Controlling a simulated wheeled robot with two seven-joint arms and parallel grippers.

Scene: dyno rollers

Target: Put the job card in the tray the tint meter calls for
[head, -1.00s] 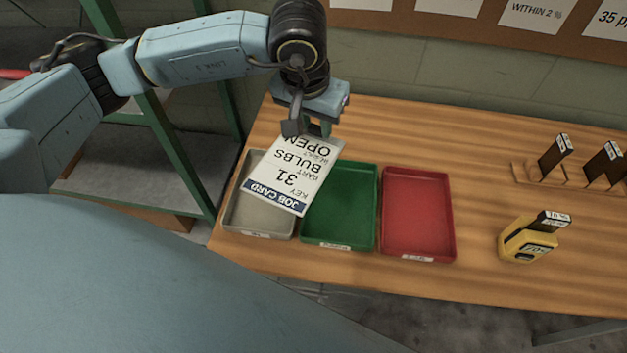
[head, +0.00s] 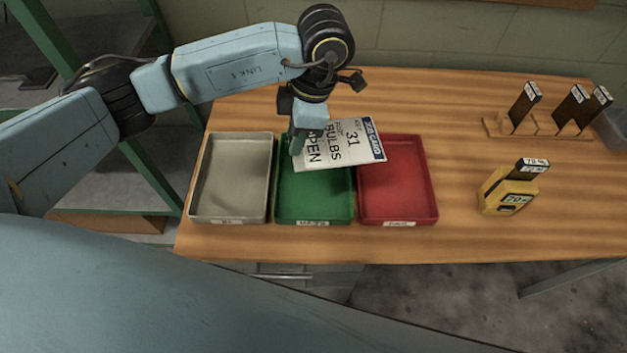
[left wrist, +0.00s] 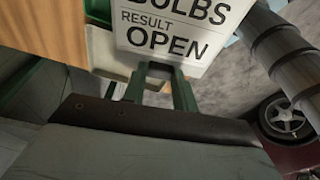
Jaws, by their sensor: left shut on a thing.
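The white job card (head: 345,146), with a blue band and the words "31", "BULBS" and "OPEN", is held by my left gripper (head: 299,148). It hangs over the far parts of the green tray (head: 314,213) and the red tray (head: 400,205), apart from both floors as far as I can tell. The card also fills the top of the left wrist view (left wrist: 175,35), between the green fingers (left wrist: 160,95). The grey tray (head: 230,190) on the left is empty. The yellow tint meter (head: 508,195) stands at the right, its display seeming to read 70. My right gripper is not in view.
A wooden rack (head: 540,126) with several dark labelled samples stands at the back right of the wooden table (head: 450,110). A dark sample with a white label (head: 533,165) sits in the meter. The table between the red tray and the meter is clear.

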